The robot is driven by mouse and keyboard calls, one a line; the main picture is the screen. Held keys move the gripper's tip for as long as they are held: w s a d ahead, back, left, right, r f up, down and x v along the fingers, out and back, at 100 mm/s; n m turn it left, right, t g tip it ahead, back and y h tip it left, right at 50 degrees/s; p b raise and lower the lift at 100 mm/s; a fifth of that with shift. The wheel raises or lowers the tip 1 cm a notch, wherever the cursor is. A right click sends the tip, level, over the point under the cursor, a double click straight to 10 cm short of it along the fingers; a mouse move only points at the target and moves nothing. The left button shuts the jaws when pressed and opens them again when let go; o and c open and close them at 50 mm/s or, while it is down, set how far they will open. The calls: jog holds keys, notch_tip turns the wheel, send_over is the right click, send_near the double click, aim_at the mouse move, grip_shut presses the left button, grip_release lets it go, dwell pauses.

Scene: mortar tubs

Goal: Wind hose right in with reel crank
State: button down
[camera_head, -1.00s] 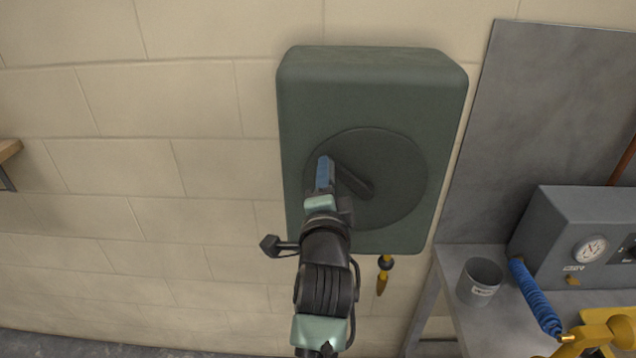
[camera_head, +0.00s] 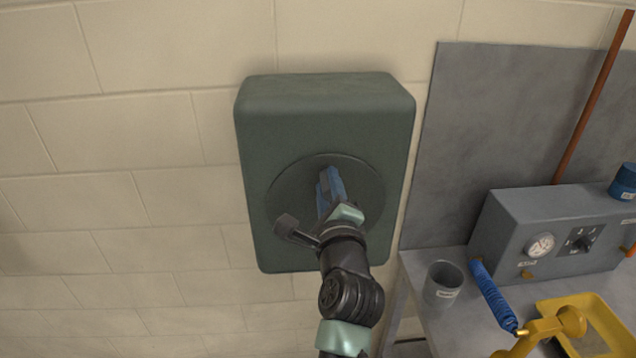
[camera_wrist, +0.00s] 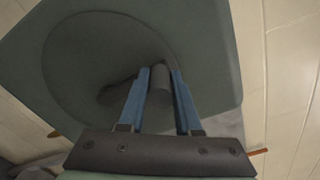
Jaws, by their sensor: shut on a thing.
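The hose reel (camera_head: 325,120) is a dark green box on the wall with a round disc (camera_head: 285,195) on its front. My gripper (camera_head: 329,180) has blue fingers and stands at the upper part of the disc. In the wrist view, my gripper (camera_wrist: 160,78) is shut around the grey handle of the crank (camera_wrist: 159,92), with one finger on each side. The crank's arm (camera_wrist: 118,94) runs left from the handle over the disc. In the head view my fingers and wrist hide the crank. The hose end below the reel is not visible in the head view.
A grey bench at the right carries a grey cup (camera_head: 442,285), a grey box with a gauge (camera_head: 540,246), a blue coiled hose (camera_head: 493,295) and a yellow tray (camera_head: 607,318). A grey panel (camera_head: 500,130) stands behind it. The wall left of the reel is clear.

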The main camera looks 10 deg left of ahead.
jog(key=shift+d+r+m, duration=0.3)
jog(key=shift+d+r, duration=0.05)
jog(key=shift+d, duration=0.1)
jog(key=c, duration=0.9)
grip_release()
jog(key=o, duration=0.3)
jog(key=shift+f, duration=0.25)
jog(key=shift+s+d+f, duration=0.1)
jog(key=shift+s+f, duration=0.05)
jog(key=shift+s, duration=0.35)
jog(key=s+d+b, duration=0.2)
jog(key=s+b, duration=0.1)
jog(key=s, duration=0.8)
jog(key=shift+s+d, duration=0.2)
jog(key=shift+s, duration=0.1)
